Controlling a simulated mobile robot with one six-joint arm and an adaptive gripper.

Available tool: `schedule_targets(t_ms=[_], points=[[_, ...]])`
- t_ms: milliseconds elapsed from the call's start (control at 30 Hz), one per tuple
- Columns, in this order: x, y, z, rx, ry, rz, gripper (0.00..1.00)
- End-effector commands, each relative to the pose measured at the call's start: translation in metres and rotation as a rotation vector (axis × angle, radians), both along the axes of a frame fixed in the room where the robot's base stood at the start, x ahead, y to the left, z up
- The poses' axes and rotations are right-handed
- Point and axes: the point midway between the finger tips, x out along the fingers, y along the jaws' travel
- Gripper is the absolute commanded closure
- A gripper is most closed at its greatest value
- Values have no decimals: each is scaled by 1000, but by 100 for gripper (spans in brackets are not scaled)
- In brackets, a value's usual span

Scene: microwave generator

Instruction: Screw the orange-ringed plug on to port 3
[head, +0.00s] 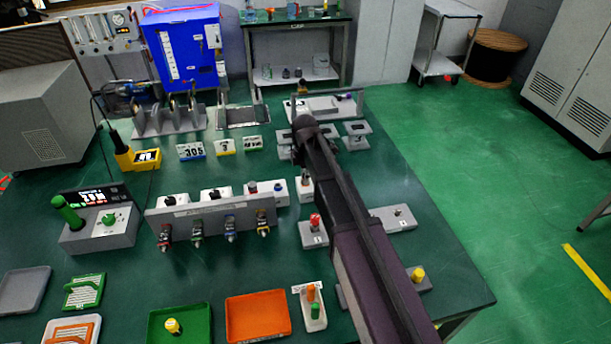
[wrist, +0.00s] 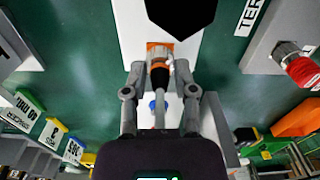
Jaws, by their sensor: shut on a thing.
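In the wrist view my gripper (wrist: 159,72) is shut on the orange-ringed plug (wrist: 159,77), one finger on each side of its dark body. Its grey cable runs back toward my palm. The plug's front end points at an orange patch on a white block (wrist: 131,30). A black hexagonal part (wrist: 181,14) stands over that spot. I cannot tell whether the plug touches or is seated in a port there, and no port number is legible. In the head view my arm hides the gripper and plug.
A red-capped connector (wrist: 300,70) stands on a grey block at right in the wrist view. The head view shows a grey panel (head: 180,222) with several coloured connectors, a green tray (head: 205,311) and an orange tray (head: 260,335). Small number signs stand behind the panel.

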Motion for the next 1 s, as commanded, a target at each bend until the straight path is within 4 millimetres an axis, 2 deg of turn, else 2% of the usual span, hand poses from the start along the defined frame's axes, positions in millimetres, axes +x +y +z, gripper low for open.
schedule_targets(t_ms=[233, 667, 700, 800, 833, 1000], points=[[-1, 0, 0, -1, 2, 85, 100], [-1, 0, 0, 0, 1, 101, 100], [-1, -1, 0, 0, 1, 100, 61], [0, 0, 0, 0, 1, 100, 31], [0, 0, 0, 0, 1, 100, 29], [0, 0, 0, 0, 1, 99, 29]])
